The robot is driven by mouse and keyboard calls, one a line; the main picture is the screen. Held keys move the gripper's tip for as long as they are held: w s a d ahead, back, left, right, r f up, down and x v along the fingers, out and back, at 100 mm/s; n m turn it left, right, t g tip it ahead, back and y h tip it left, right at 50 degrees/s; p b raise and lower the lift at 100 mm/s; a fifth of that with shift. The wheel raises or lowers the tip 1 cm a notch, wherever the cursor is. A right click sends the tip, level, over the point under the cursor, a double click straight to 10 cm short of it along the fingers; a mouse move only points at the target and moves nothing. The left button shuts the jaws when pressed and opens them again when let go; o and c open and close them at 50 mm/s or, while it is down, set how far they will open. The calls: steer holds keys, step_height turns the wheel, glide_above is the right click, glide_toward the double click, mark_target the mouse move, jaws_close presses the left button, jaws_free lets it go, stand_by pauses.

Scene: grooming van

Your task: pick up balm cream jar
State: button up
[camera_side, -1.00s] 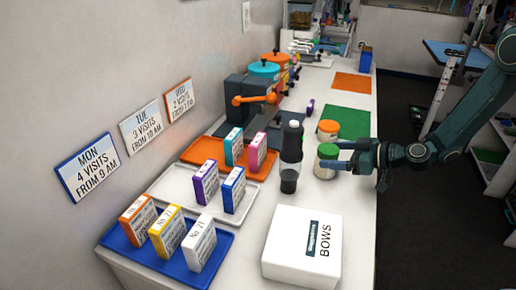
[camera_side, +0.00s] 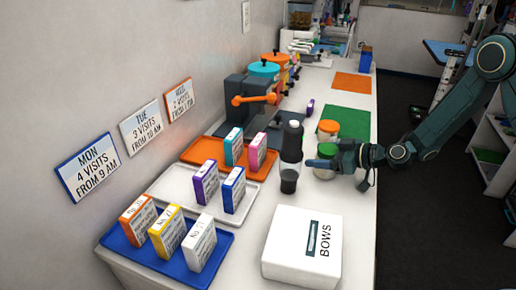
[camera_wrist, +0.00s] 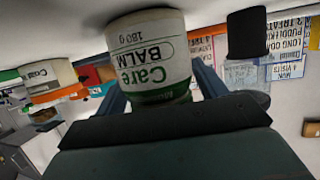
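The balm cream jar (camera_side: 324,173) is white with a green lid and stands upright on the white counter. In the wrist view, the jar (camera_wrist: 150,50) appears upside down, with "Care BALM" on its label. My gripper (camera_side: 326,158) reaches it from the right in the side view, with one blue finger across the jar's near side. In the wrist view, my gripper (camera_wrist: 160,85) has one finger on each side of the jar. I cannot tell whether the fingers touch it.
An orange-lidded jar (camera_side: 328,130) stands just behind. A white BOWS box (camera_side: 303,247) lies in front. Trays with small boxes are further left. A green mat (camera_side: 348,122) lies behind.

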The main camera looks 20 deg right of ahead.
steer(key=c, duration=0.9)
steer(key=shift+r, duration=0.15)
step_height(320, 180, up, 20)
steer(key=shift+f, duration=0.1)
stand_by(0.7)
